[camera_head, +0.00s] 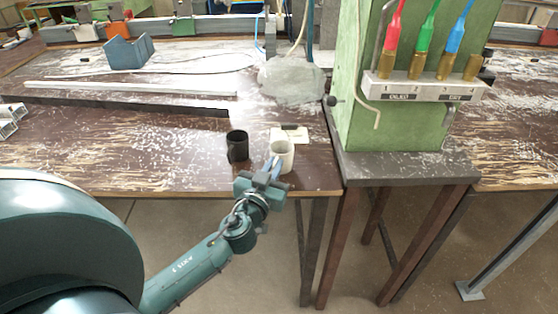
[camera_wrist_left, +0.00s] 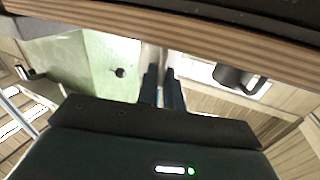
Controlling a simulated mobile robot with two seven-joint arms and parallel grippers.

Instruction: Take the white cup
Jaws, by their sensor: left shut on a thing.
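The white cup (camera_head: 283,154) stands upright near the front edge of the brown workbench (camera_head: 120,170). My left gripper (camera_head: 272,168) reaches it from the front and is shut on its near left side. The fingers hide part of the cup, and I cannot tell whether its base touches the bench. In the left wrist view the gripper's dark fingers (camera_wrist_left: 162,88) are close together; the white cup is hard to make out there. My right gripper is not in view.
A black cup (camera_head: 238,146) stands just left of the white one and also shows in the wrist view (camera_wrist_left: 236,78). A pale flat item (camera_head: 294,133) lies behind. A green cabinet (camera_head: 400,110) stands to the right. Long profiles (camera_head: 130,88) lie farther back left.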

